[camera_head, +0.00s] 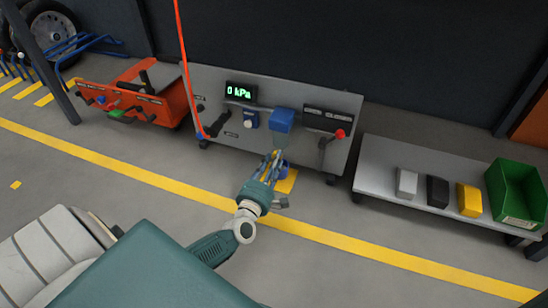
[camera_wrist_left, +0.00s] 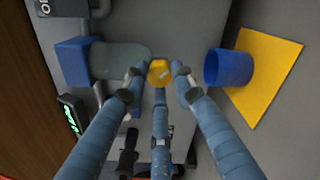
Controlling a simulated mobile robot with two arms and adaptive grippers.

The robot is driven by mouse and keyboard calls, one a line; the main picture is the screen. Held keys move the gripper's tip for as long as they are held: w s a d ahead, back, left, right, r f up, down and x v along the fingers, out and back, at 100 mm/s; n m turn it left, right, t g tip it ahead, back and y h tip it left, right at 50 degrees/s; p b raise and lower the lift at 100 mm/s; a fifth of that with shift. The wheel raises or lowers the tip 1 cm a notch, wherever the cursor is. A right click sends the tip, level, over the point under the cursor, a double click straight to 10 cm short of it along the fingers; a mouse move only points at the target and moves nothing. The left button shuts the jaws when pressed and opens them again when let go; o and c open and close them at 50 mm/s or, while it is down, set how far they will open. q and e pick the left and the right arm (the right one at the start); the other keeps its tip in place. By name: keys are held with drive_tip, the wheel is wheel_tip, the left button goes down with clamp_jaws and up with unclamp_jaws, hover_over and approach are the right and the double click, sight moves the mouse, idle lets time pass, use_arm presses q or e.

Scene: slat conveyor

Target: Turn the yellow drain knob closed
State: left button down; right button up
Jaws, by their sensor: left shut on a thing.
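The yellow drain knob (camera_wrist_left: 160,72) shows in the left wrist view at the end of a clear bowl (camera_wrist_left: 120,60) under a blue cap (camera_wrist_left: 78,62). My left gripper (camera_wrist_left: 159,76) has its blue fingers closed around the knob, fingertips on both sides of it. In the head view the left gripper (camera_head: 277,157) is below the blue housing (camera_head: 282,120) on the grey panel, and its fingers mostly hide the knob. The knob's exact angle is hard to tell. My right gripper is not in view.
A blue cup (camera_wrist_left: 234,68) stands on a yellow floor patch (camera_wrist_left: 265,72) beside the gripper. The panel (camera_head: 220,145) carries a 0 kPa display (camera_head: 240,92), a black lever (camera_head: 216,124) and a red-knobbed lever (camera_head: 339,134). A low bench (camera_head: 385,155) with blocks and a green bin (camera_head: 516,192) stands right.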

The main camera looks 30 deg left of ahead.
use_arm(q)
drive_tip(key=m+p, duration=0.4)
drive_tip(key=m, duration=0.5)
drive_tip(key=shift+p, duration=0.35)
drive_tip(key=shift+m, duration=0.3)
drive_tip(key=shift+f, duration=0.1)
drive_tip(key=c, duration=1.4)
unclamp_jaws()
drive_tip(key=shift+s, duration=0.15)
